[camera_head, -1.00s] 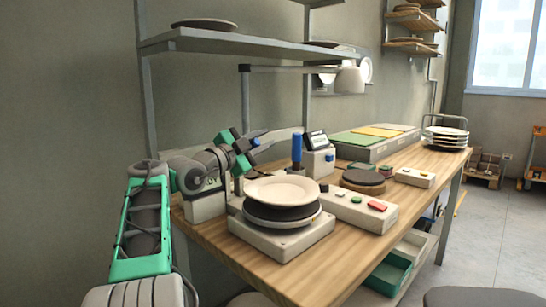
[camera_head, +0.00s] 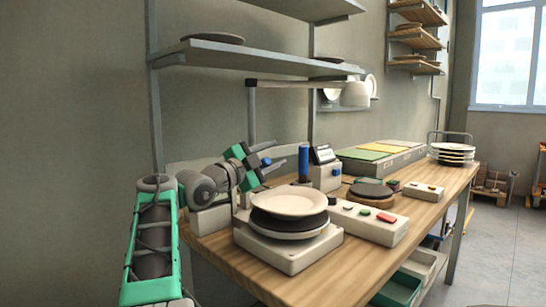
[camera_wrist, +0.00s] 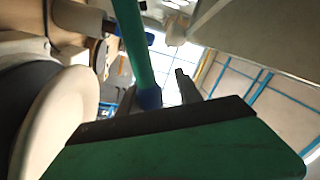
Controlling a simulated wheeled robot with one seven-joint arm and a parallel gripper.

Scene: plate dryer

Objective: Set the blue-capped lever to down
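The lever's blue cap (camera_head: 265,162) shows beside my gripper (camera_head: 282,154) in the head view, behind and left of the plate machine. In the wrist view the blue cap (camera_wrist: 149,98) sits at the end of a green rod (camera_wrist: 134,45), between my two grey fingers (camera_wrist: 158,92). The fingers are apart, with a visible gap to the right of the cap. Whether the left finger touches the cap I cannot tell. The lever's foot is hidden behind my gripper and the machine.
A white plate (camera_head: 289,202) lies on a dark disc on the machine (camera_head: 290,254). A blue upright cylinder (camera_head: 304,162) and a small display box (camera_head: 324,170) stand just right of my gripper. A button box (camera_head: 368,222) is further right. A shelf (camera_head: 265,57) hangs above.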

